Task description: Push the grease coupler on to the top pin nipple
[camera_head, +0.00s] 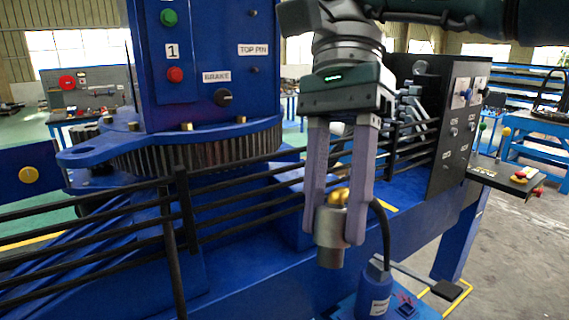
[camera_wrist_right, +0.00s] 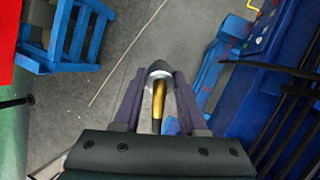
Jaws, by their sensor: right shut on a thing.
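My right gripper (camera_head: 336,222) points down and is shut on the grease coupler (camera_head: 330,247), a grey metal cylinder with a brass fitting on top. In the right wrist view the coupler (camera_wrist_right: 159,70) sits between the two fingertips, with its brass part towards the camera. A black hose (camera_head: 384,230) shows beside the right finger. The "TOP PIN" label (camera_head: 252,49) is on the blue column, up and left of the gripper. A small dark fitting (camera_head: 254,70) shows below it; I cannot tell if it is the nipple. The coupler is apart from the column. My left gripper is out of view.
Black rails (camera_head: 240,205) run between the gripper and the blue column (camera_head: 205,95). A toothed ring (camera_head: 200,155) surrounds the column's foot. A blue grease pump (camera_head: 374,288) stands below right. A black control panel (camera_head: 455,125) is at the right. Open floor lies beyond.

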